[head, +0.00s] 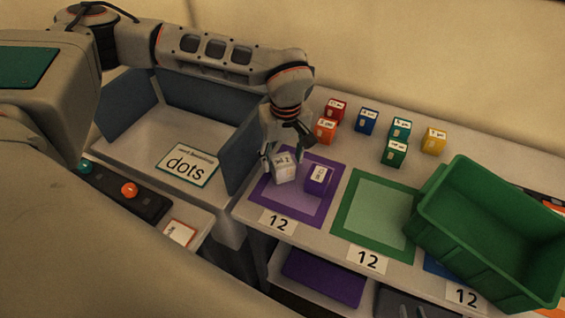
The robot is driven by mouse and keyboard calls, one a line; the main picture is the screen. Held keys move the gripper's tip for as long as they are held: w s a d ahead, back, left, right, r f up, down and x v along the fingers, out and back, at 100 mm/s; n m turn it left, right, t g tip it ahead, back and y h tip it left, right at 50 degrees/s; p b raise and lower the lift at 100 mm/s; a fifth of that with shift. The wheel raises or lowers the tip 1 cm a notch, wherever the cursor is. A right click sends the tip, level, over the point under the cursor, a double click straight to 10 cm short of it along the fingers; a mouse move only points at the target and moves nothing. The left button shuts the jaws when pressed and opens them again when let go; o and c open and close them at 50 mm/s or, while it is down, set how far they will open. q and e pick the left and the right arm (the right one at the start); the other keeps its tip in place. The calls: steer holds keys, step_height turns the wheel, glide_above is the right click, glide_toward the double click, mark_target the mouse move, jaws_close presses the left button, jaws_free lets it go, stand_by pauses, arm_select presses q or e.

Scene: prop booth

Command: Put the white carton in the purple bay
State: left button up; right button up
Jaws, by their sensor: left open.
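The white carton (285,168) stands inside the left part of the purple bay (296,216), a purple-bordered square on the bench with a "12" label at its front edge. A purple carton (318,179) stands in the bay just to its right. My left gripper (284,152) reaches down over the white carton with its fingers apart, one finger close along the carton's left side. Whether the fingers touch it is not clear. The carton's top and back are partly hidden by the gripper. My right gripper is not in view.
A green bay (376,246) lies right of the purple one, empty where visible. A large green crate (480,255) sits tilted beyond it. Several red, orange, blue, green and yellow cartons stand behind the bays.

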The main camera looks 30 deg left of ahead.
mark_target(284, 165)
arm_select(q)
step_height(284, 165, up, 9)
steer(key=shift+s+d, duration=0.25)
steer(key=shift+r, duration=0.1)
steer(key=shift+s+d, duration=0.1)
stand_by(0.4)
